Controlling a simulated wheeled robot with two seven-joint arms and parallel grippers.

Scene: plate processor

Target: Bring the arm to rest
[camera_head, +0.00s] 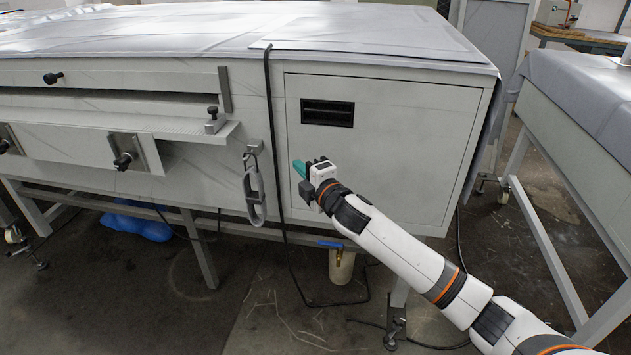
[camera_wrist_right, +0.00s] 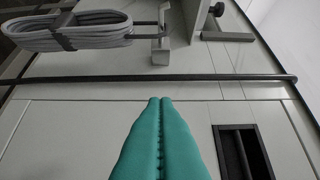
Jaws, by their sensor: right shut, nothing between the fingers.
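My right arm (camera_head: 405,255) reaches in from the lower right of the head view. Its gripper (camera_head: 298,166) is in front of the plate processor's side panel (camera_head: 400,130), left of and below the black recessed handle (camera_head: 327,112). In the right wrist view the green fingers (camera_wrist_right: 160,101) are pressed together with nothing between them. The black handle (camera_wrist_right: 243,152) is at the lower right there. Whether the fingertips touch the panel cannot be told. My left gripper is not in view.
A black cable (camera_head: 270,130) runs down the machine's front. A coiled grey cord (camera_head: 254,190) hangs on a hook beside it. A jug-like container (camera_head: 341,267) hangs under a blue-handled valve (camera_head: 331,244). A second covered table (camera_head: 590,105) stands at the right, with floor between.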

